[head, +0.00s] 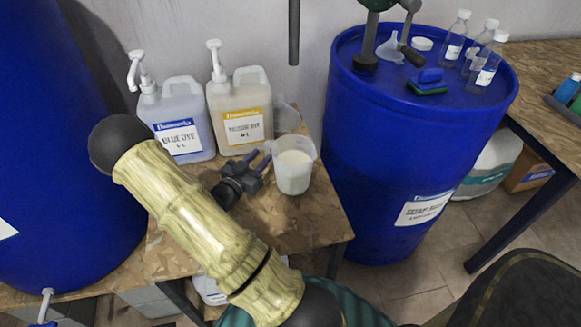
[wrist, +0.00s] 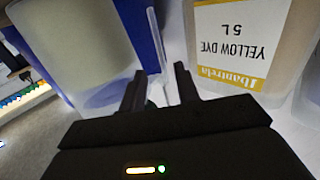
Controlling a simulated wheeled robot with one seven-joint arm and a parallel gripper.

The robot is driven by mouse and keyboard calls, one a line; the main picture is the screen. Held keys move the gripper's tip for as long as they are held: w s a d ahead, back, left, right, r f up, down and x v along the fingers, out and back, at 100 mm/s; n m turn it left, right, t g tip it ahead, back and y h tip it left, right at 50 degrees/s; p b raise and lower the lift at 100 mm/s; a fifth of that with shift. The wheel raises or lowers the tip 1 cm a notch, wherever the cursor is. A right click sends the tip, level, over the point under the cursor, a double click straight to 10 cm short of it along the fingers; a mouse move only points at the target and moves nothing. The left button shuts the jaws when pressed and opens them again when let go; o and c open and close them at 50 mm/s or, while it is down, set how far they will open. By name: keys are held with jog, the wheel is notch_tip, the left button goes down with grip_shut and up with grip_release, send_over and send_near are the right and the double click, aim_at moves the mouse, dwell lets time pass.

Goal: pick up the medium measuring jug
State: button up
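A translucent white measuring jug (head: 294,168) with pale contents stands upright near the right edge of the wooden table. My gripper (head: 261,155) is low over the table, just left of the jug, with its fingers pointing towards the jug's near-left side and the dye containers. In the wrist view, the jug (wrist: 72,42) fills the upper left. The two dark fingers of my gripper (wrist: 160,82) are apart, with a thin translucent strip showing between or beyond them. It may be the jug's handle; I cannot tell whether the fingers touch it.
A blue dye container (head: 178,125) and a yellow dye container (head: 240,115) stand behind my gripper; the yellow one (wrist: 238,45) is close in the wrist view. A blue drum (head: 400,130) stands right of the wooden table (head: 300,228). Another translucent vessel (head: 286,113) is partly hidden.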

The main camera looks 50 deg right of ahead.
aim_at(265, 150)
jog(key=x, duration=0.5)
jog(key=shift+w+r+b, duration=0.1)
jog(key=shift+w+b, duration=0.15)
jog(key=shift+b, duration=0.1)
grip_shut()
dwell(1.3)
